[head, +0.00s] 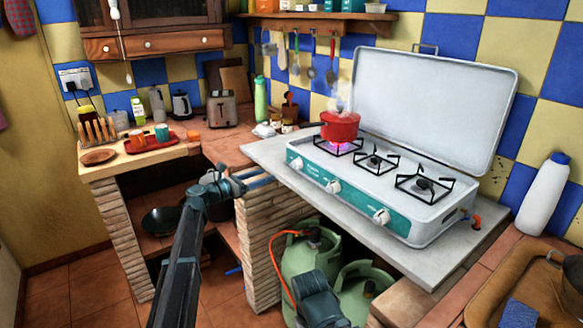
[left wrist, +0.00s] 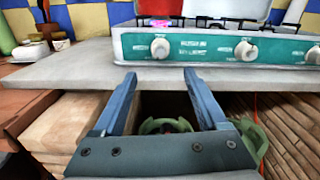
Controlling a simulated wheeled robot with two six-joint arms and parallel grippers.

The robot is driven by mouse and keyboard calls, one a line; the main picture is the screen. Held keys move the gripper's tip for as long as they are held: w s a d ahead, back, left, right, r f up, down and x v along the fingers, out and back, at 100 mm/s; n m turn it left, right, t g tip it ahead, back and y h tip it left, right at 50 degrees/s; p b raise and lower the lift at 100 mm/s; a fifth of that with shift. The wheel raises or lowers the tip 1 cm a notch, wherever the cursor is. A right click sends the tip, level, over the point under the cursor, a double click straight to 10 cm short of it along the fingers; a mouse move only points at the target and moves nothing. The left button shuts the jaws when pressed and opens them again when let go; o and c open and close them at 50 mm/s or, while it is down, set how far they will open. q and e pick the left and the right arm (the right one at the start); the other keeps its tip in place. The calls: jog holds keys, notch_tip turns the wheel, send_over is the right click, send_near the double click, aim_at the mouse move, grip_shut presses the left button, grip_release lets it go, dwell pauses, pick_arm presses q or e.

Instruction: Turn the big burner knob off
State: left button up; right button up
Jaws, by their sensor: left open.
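The white camping stove (head: 450,228) has a teal front panel with three white knobs: left (head: 297,163), middle (head: 333,186) and right (head: 381,216). I cannot tell which is the big burner's knob. A purple-pink flame (head: 340,152) shows at the left burner under a steaming red pot (head: 340,126). My left gripper (head: 258,181) is open and empty, in front of and below the counter edge, left of the stove. In the left wrist view, its fingers (left wrist: 160,76) point towards the left knob (left wrist: 160,48), apart from it; the middle knob (left wrist: 246,50) is further right.
The grey slab (head: 265,150) under the stove has a front edge just ahead of my left gripper. Green gas bottles (head: 305,262) with an orange hose stand below. The raised stove lid (head: 430,105) stands behind. A white bottle (head: 543,195) stands at right.

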aim_at(291, 166)
pick_arm(q)
jog(key=x, duration=1.2)
jog(key=shift+w+d, duration=0.15)
jog(key=shift+d, duration=0.1)
grip_shut()
